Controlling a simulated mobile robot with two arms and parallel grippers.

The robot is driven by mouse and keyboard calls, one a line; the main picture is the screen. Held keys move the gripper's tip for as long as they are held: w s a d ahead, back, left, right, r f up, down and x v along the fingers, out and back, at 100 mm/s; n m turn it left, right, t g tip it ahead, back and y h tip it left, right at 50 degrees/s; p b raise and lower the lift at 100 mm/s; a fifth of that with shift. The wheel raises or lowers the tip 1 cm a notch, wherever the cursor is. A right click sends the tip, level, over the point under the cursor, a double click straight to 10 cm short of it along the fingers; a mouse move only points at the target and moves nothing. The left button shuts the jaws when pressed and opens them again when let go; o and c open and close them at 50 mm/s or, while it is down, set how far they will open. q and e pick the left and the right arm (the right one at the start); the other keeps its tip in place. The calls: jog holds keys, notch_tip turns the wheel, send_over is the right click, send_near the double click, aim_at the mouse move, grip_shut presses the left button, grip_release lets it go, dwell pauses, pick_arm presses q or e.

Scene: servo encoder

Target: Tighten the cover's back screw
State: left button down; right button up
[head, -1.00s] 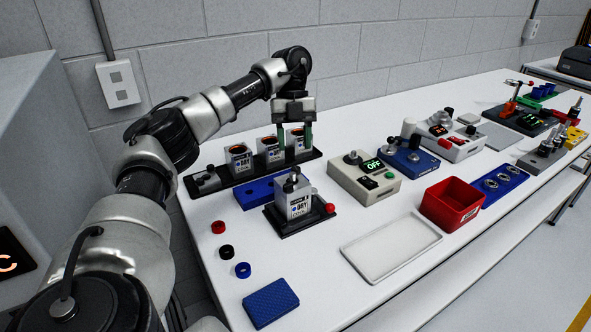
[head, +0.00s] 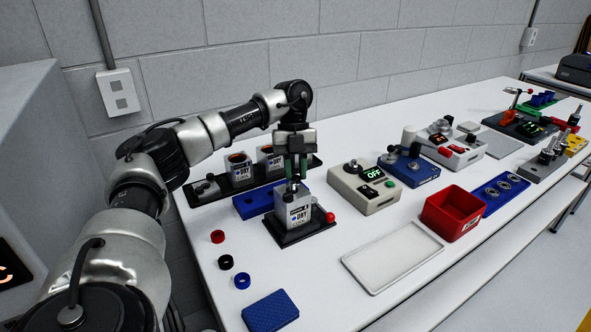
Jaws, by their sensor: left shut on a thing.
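The boxy grey unit (head: 295,207) marked DRY stands upright in a black fixture with a red knob (head: 330,217). A small dark screw (head: 291,187) shows at the front of its top cover. My left gripper (head: 297,178) points down over the rear of this cover, its green fingers shut on the back screw. The fingers largely hide that screw, so its depth in the cover cannot be told. My right gripper is not in view.
A blue block (head: 252,204) lies close behind the fixture. A black rack (head: 215,189) with DRY units stands behind it. A grey control box (head: 365,190) reading OFF is to the right. An empty white tray (head: 392,257) and a red bin (head: 452,209) lie front right.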

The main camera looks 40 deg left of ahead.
pick_arm(q)
jog(key=shift+r+m+y+p, duration=0.3)
jog(key=shift+m+p, duration=0.6)
jog(key=shift+p, duration=0.25)
jog(key=shift+w+d+m+g+p, duration=0.1)
jog(key=shift+m+g+p, duration=0.3)
jog(key=shift+m+p, duration=0.35)
jog(key=shift+f+m+y+p, duration=0.1)
jog(key=shift+m+y+p, duration=0.6)
jog(key=shift+m, duration=0.55)
jog(key=shift+d+f+m+g+y+p, duration=0.15)
jog(key=shift+m+y+p, duration=0.15)
jog(key=shift+m, duration=0.5)
jog(key=shift+r+m+g+y+p, duration=0.15)
jog(key=shift+m+y+p, duration=0.15)
jog(key=shift+m, duration=0.5)
jog(key=shift+f, duration=0.1)
jog(key=c, duration=1)
grip_release()
jog(key=shift+o, duration=0.2)
jog(key=shift+w, duration=0.1)
